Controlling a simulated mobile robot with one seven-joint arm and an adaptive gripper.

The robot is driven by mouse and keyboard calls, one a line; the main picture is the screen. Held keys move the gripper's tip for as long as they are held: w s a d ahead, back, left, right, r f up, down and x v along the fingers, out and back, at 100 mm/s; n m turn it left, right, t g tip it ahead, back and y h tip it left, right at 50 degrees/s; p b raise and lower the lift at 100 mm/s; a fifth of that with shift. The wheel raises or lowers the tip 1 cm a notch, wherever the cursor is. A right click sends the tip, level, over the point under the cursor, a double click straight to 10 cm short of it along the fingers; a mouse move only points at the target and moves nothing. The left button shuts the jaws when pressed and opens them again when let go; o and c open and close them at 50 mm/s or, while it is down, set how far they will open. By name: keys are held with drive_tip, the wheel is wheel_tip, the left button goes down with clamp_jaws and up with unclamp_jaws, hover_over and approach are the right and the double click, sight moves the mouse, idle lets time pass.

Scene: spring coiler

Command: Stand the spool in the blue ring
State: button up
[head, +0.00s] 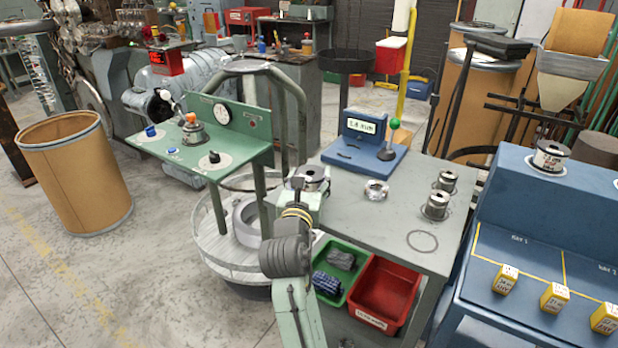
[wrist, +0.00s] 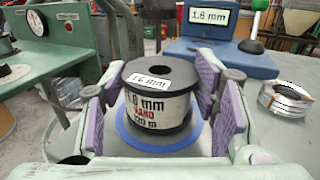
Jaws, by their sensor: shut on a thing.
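The spool (wrist: 158,112) is black-rimmed with a white label reading 1.6 mm, and stands upright between the purple pads of my gripper (wrist: 157,92) in the wrist view. My gripper is shut on it. The blue ring (wrist: 150,147) shows around and below the spool's base. I cannot tell if the base touches the surface. In the head view my gripper (head: 311,184) holds the spool (head: 311,175) at the left edge of the grey table (head: 385,225); the blue ring is hidden there.
A silver wire coil (head: 376,190) lies right of my gripper, near a blue display unit (head: 365,140) with a green-knobbed lever. Two spools (head: 437,205) stand farther right, behind an empty outlined circle (head: 422,241). A green control panel (head: 200,145) is close on the left.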

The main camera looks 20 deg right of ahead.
drive_tip(key=shift+f, duration=0.2)
drive_tip(key=o, duration=1.5)
drive_tip(key=shift+s+a+r, duration=0.1)
drive_tip(key=shift+r, duration=0.15)
drive_tip(key=p+v, duration=0.5)
drive_tip(key=v, duration=0.6)
drive_tip(key=shift+s+a, duration=0.1)
drive_tip(key=shift+s, duration=0.25)
drive_tip(key=shift+a+r, duration=0.1)
